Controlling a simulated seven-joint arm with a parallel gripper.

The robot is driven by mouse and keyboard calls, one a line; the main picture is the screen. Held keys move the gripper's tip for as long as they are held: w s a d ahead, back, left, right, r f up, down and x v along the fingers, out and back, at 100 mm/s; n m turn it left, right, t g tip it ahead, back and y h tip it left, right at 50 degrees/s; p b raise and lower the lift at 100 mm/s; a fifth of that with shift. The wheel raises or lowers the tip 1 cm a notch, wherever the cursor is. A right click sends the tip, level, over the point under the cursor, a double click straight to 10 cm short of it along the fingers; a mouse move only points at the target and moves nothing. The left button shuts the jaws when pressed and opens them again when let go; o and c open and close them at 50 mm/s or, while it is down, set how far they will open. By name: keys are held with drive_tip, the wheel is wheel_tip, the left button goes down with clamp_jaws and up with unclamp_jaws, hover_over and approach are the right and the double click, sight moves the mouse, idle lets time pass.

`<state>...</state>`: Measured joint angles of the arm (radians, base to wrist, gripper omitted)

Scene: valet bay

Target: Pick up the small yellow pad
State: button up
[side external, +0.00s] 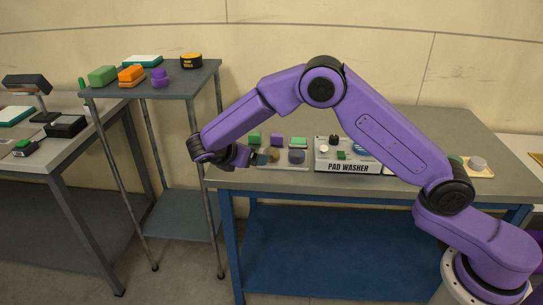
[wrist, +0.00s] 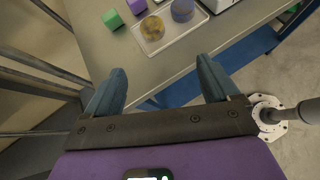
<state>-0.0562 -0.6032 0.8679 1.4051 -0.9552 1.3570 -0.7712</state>
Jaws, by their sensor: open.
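A small round yellow-brown pad (wrist: 152,28) with darker stains lies on a pale tray (wrist: 188,33) near the bench edge. In the side view the yellow pad (side external: 273,155) sits at the tray's left part, just right of my fingertips. My gripper (wrist: 160,66) is open, with nothing between its blue-grey fingers. In the wrist view the pad is ahead of the fingers, apart from them. In the side view my gripper (side external: 259,157) is at the left end of the grey bench, beside the tray.
A purple-grey round pad (wrist: 183,10) shares the tray. A green block (wrist: 112,19) and a purple block (wrist: 137,5) stand behind it. The pad washer (side external: 347,165) is right of the tray. A tall side table (side external: 170,92) with several items stands at left.

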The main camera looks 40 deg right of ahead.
drive_tip(key=w+f+h, duration=0.1)
drive_tip(key=w, duration=0.1)
approach(270, 153)
drive_tip(key=shift+n, duration=0.3)
drive_tip(key=x, duration=0.4)
drive_tip(key=shift+w+d+r, duration=0.1)
drive_tip(key=shift+d+r, duration=0.1)
drive_tip(key=shift+x, duration=2.6)
drive_tip(key=shift+a+f, duration=0.1)
drive_tip(key=shift+f, duration=0.1)
drive_tip(key=c, duration=1.1)
